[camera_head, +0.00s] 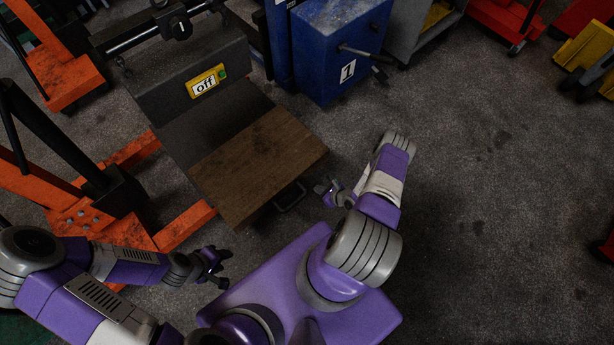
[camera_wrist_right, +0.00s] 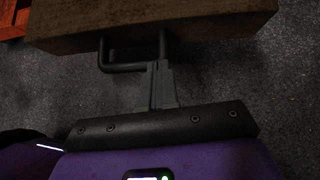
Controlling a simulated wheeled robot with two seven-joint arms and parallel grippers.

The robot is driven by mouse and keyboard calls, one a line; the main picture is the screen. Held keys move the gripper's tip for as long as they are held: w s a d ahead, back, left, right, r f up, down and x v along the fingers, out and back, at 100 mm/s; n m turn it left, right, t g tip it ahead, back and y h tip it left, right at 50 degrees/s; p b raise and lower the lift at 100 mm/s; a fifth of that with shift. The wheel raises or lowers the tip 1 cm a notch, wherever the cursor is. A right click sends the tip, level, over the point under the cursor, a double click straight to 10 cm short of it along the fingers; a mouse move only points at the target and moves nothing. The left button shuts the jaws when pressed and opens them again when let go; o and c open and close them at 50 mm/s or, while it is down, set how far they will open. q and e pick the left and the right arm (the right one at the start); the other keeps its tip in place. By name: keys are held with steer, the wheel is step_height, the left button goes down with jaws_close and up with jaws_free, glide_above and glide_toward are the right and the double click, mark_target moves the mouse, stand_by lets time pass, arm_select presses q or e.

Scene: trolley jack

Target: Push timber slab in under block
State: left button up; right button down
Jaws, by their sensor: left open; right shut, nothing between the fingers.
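The timber slab (camera_head: 262,165) is a thick brown board, jutting out from a dark grey block (camera_head: 160,92) with a yellow "off" label. Whether any of the slab lies under the block I cannot tell. A dark metal handle (camera_head: 291,201) sticks out of the slab's near edge; it also shows in the right wrist view (camera_wrist_right: 123,68). My right gripper (camera_head: 330,189) is shut and empty beside the handle. In the wrist view its fingertips (camera_wrist_right: 160,68) reach the handle's right leg; contact is unclear. My left gripper (camera_head: 222,267) is open, low and left of the slab, apart from it.
An orange trolley jack (camera_head: 90,215) stands left of the slab, its leg reaching toward the slab's near left corner. A blue cabinet (camera_head: 335,50) marked 1 stands behind. Yellow and red equipment (camera_head: 585,55) is at far right. The floor (camera_head: 490,200) at right is clear.

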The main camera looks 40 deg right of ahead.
steer(key=d+h, duration=0.1)
steer(key=d, duration=0.1)
steer(key=m+b, duration=0.1)
steer(key=b, duration=0.5)
glide_toward(302, 174)
steer(key=x, duration=0.6)
steer(key=shift+f, duration=0.2)
